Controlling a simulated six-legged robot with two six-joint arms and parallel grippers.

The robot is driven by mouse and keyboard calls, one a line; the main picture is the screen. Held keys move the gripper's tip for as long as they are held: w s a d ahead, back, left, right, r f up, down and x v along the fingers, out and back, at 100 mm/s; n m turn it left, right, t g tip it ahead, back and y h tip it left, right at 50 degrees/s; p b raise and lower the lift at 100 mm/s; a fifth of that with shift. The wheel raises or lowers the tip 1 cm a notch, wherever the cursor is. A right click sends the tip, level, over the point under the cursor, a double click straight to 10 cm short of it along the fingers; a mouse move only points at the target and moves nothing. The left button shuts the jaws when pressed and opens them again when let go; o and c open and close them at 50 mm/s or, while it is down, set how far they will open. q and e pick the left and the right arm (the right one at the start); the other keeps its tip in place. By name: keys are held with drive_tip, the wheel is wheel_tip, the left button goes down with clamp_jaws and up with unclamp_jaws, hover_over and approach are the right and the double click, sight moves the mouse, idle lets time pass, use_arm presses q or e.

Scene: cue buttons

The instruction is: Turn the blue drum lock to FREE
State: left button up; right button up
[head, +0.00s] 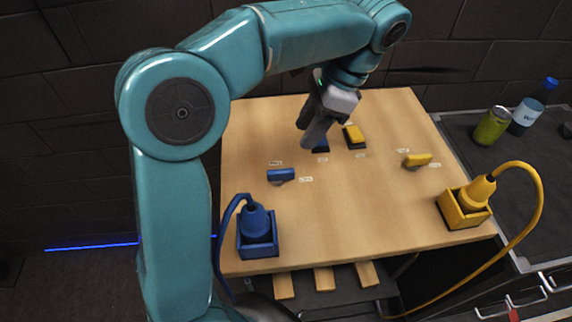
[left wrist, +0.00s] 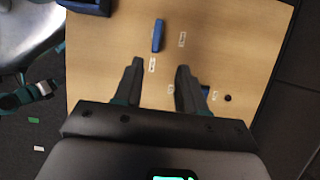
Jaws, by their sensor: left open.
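The blue drum lock (head: 281,175) is on the left part of the wooden board, its bar handle lying roughly left to right in the head view. Two small white labels sit by it, too small to read. In the left wrist view the lock (left wrist: 158,35) shows as a blue bar ahead of the fingertips, labels beside and below it. My left gripper (head: 309,138) is open and empty over the board, up and right of the lock in the head view; in the left wrist view its fingers (left wrist: 158,69) are spread apart, clear of the lock. My right gripper is not in view.
A blue button (head: 321,148) is partly hidden behind my left gripper, with a yellow button (head: 354,136) beside it. A yellow drum lock (head: 417,160) is at right. Corded blue (head: 257,245) and yellow (head: 463,212) boxes stand at the front corners. The board's centre is clear.

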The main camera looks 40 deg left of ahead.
sight(282, 171)
use_arm(q)
drive_tip(key=x, duration=0.7)
drive_tip(key=b+x, duration=0.1)
drive_tip(key=x, duration=0.2)
drive_tip(key=shift+s+d+f, duration=0.15)
drive_tip(key=shift+s+f, duration=0.1)
drive_tip(key=shift+s, duration=0.15)
drive_tip(key=shift+s+f, duration=0.35)
drive_tip(key=shift+s, duration=0.05)
drive_tip(key=shift+w+a+f, duration=0.2)
drive_tip(key=shift+w+a, duration=0.05)
drive_tip(key=shift+w, duration=0.1)
drive_tip(key=shift+s+d+r, duration=0.1)
drive_tip(key=shift+s+d, duration=0.05)
drive_tip(key=shift+s, duration=0.05)
drive_tip(key=c, duration=0.4)
clamp_jaws()
